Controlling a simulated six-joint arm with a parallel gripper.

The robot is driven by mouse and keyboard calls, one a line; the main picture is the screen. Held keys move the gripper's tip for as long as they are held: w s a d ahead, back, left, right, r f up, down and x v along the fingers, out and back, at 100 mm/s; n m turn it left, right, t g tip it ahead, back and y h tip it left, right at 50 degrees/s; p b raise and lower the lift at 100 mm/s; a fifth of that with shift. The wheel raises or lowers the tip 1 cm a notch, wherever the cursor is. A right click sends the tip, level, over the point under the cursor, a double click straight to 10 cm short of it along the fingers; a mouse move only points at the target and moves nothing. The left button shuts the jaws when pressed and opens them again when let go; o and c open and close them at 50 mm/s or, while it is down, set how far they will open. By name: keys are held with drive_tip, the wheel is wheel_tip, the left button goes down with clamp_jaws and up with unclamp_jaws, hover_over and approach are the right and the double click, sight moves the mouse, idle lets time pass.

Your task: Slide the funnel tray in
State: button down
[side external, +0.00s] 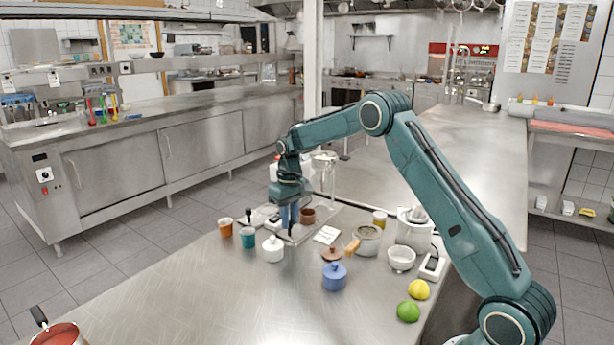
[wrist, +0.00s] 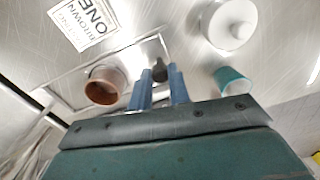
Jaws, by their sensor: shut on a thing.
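The funnel tray (side external: 297,236) is a flat, thin-rimmed metal tray on the steel counter. In the wrist view its bare metal (wrist: 128,62) shows beside my fingers, with a dark knob (wrist: 160,68) at its near edge. My gripper (side external: 290,222) points down over that edge. Its two blue fingers (wrist: 159,82) stand on either side of the knob and are shut on it. A brown cup (side external: 307,215) stands at the tray, left of my fingers in the wrist view (wrist: 104,86). A clear funnel-like stand (side external: 325,172) rises behind my gripper. Whether the tray touches it is hidden.
A white lidded pot (side external: 272,250), a teal cup (side external: 248,238) and an orange cup (side external: 225,228) stand close by on the left. A printed card (side external: 327,235) lies right of the tray. A blue pot (side external: 335,277) and fruit stand nearer. The front-left counter is mostly clear.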

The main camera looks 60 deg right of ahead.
sight(299, 229)
drive_tip(key=d, duration=0.4)
drive_tip(key=shift+d, duration=0.2)
drive_tip(key=c, duration=1.3)
unclamp_jaws()
drive_tip(key=shift+r, duration=0.15)
drive_tip(key=r, duration=1.3)
drive_tip(key=shift+d+r, duration=0.2)
drive_tip(key=shift+r, duration=0.05)
